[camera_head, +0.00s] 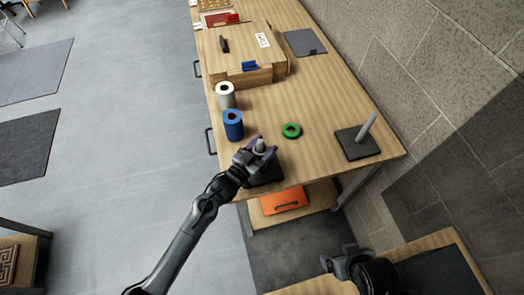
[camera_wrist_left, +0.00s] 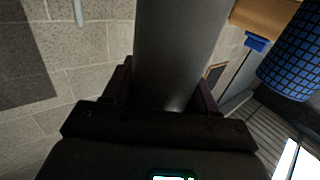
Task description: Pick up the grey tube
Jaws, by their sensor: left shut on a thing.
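My left gripper (camera_head: 262,149) is shut on the grey tube (camera_head: 260,145), near the table's front edge; only the tube's light top shows between the fingers in the head view. In the left wrist view the grey tube (camera_wrist_left: 180,50) runs up from between the two fingers, large and close to the camera. Its lower end is hidden, so I cannot tell whether it touches the surface beneath. My right gripper (camera_head: 340,262) is low in the head view, away from the tube; its fingers are too unclear to judge.
A blue roll (camera_head: 233,126) and a whitish roll (camera_head: 225,96) stand left of the tube. A green ring (camera_head: 292,131) lies to the right. A grey peg (camera_head: 366,128) stands on a dark base (camera_head: 352,149). A wooden case (camera_head: 240,74) is farther back.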

